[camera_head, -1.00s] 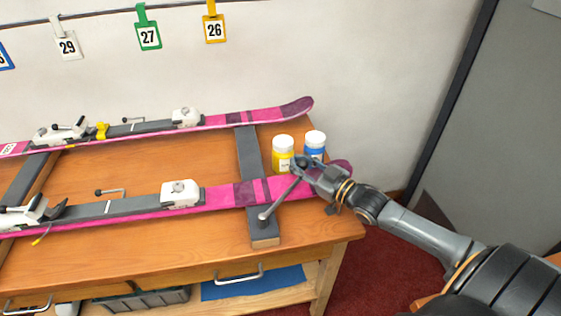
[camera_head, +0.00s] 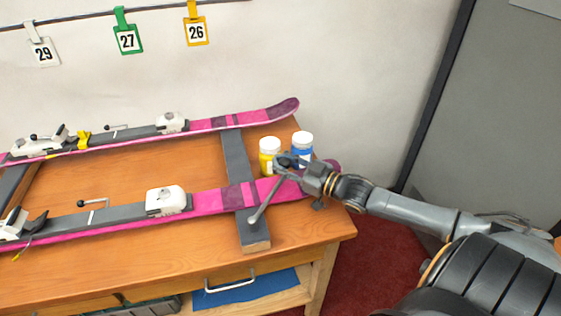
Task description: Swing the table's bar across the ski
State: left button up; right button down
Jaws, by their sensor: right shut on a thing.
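The table's bar (camera_head: 265,201) is a thin grey rod. Its near end sits on the front end of a dark grey support block (camera_head: 255,230), and it slants up and to the right over the pink front ski (camera_head: 208,201). My right gripper (camera_head: 288,163) is shut on the bar's far end, above the ski near its tip and just in front of two jars. The gripper hides that end of the bar and part of the ski. My left gripper is not in view.
A yellow jar (camera_head: 269,158) and a blue jar (camera_head: 302,150) stand close behind my right gripper. A second pink ski (camera_head: 230,121) lies further back on the wooden table (camera_head: 130,165). Numbered tags (camera_head: 196,30) hang from a rail on the wall.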

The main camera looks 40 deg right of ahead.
jog(key=c, duration=1)
grip_release()
jog(key=shift+a, duration=0.2)
jog(key=shift+s+d+f, duration=0.15)
jog(key=shift+s+d, duration=0.05)
jog(key=shift+s, duration=0.25)
jog(key=v, duration=1.1)
jog(key=shift+s, duration=0.1)
